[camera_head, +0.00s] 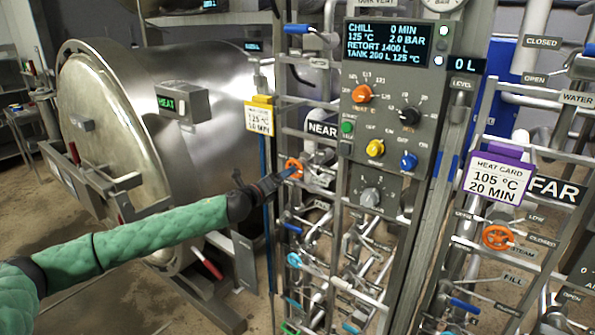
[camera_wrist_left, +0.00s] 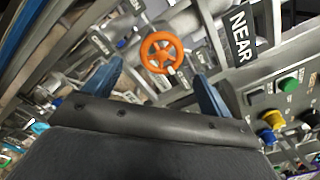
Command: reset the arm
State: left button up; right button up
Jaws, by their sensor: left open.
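My left arm, in a green quilted sleeve, reaches in from the left in the head view. My left gripper (camera_head: 284,176) is at the orange handwheel (camera_head: 293,167) by the NEAR label. In the left wrist view my left gripper (camera_wrist_left: 160,80) is open, with its two blue fingers apart. The orange handwheel (camera_wrist_left: 161,53) shows between and just beyond the fingertips. No object is held. I cannot tell whether a finger touches the wheel. My right gripper is not in view.
The control panel (camera_head: 383,150) with coloured knobs stands right of my left gripper. The steel retort (camera_head: 120,130) is at the left. Pipes and valve levers crowd below. A second orange handwheel (camera_head: 497,237) sits at the right, under the purple HEAT CARD (camera_head: 498,178).

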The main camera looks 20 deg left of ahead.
pick_arm(q)
jog(key=s+d+f+n+g+y, duration=0.2)
jog(key=s+f+n, duration=0.35)
jog(key=f, duration=1.05)
jog(key=s+d+f+n+g+y, duration=0.2)
jog(key=s+f+n, duration=0.3)
jog(key=f, duration=1.1)
jog(key=s+d+f+n+g+y, duration=0.15)
jog(key=s+f+n, duration=0.4)
jog(key=f, duration=1.05)
jog(key=s+d+f+n+g, duration=0.2)
jog(key=s+f+n+g, duration=0.5)
jog(key=s+f, duration=1.4)
jog(key=s+d+f+n+g, duration=0.1)
jog(key=s+f, duration=0.3)
jog(key=s, duration=0.4)
jog(key=s+d+f+n, duration=0.1)
jog(key=s+f+n, duration=0.2)
jog(key=s, duration=0.5)
jog(key=s+d+f+n+g, duration=0.1)
jog(key=s+f, duration=0.3)
jog(key=s, duration=0.4)
jog(key=shift+d+f+n+g+b, duration=0.25)
jog(key=shift+f+n+g+b, duration=0.1)
jog(key=shift+n, duration=0.15)
jog(key=shift+s, duration=0.1)
